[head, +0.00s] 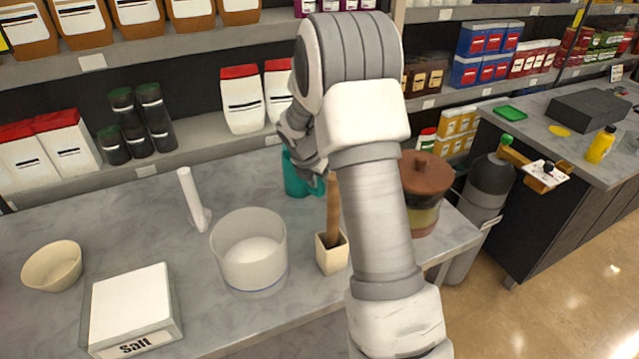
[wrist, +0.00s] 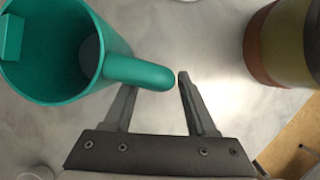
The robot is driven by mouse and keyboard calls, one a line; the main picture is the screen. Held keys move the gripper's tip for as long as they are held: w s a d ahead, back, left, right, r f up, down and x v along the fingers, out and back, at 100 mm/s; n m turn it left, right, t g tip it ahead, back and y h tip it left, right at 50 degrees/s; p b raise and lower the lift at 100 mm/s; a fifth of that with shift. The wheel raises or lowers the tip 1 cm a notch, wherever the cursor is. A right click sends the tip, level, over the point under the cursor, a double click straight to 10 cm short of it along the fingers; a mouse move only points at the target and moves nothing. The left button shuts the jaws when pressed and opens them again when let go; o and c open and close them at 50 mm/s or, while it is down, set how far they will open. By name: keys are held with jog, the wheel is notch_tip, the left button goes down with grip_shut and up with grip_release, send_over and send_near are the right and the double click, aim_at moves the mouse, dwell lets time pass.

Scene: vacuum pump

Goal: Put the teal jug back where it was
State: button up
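The teal jug (head: 297,182) stands upright on the grey counter, at its back behind the wooden-handled tool, partly hidden by my arm. In the wrist view the jug (wrist: 88,50) is at upper left, seen from above into its empty inside. Its handle (wrist: 145,73) points right and reaches between my fingers. My gripper (wrist: 156,84) is open around the handle. The left fingertip is hidden under the handle, and the right finger is just beyond the handle's outer end with a thin gap. In the head view my fingers are mostly hidden by my wrist.
A brown-lidded jar (head: 425,180) stands right of the jug, close to my arm. A square holder (head: 332,257) with a wooden handle, a clear tub (head: 248,262), a white upright holder (head: 194,205), a bowl (head: 52,266) and a salt box (head: 130,305) occupy the counter. Stocked shelves rise behind.

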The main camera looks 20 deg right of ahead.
jog(key=p+v, duration=0.1)
jog(key=v, duration=1.1)
jog(key=s+a+r+m+t+y, duration=0.1)
jog(key=s+a+r+m, duration=0.4)
jog(key=s+r+m, duration=0.6)
jog(key=s+a+m+t+y, duration=0.1)
jog(key=s+a+m, duration=0.2)
jog(key=s+m, duration=0.4)
jog(key=s+a+m+t+y, duration=0.1)
jog(key=s+a+m, duration=0.2)
jog(key=s+m, duration=0.4)
jog(key=s, duration=0.4)
jog(key=shift+a+y, duration=0.4)
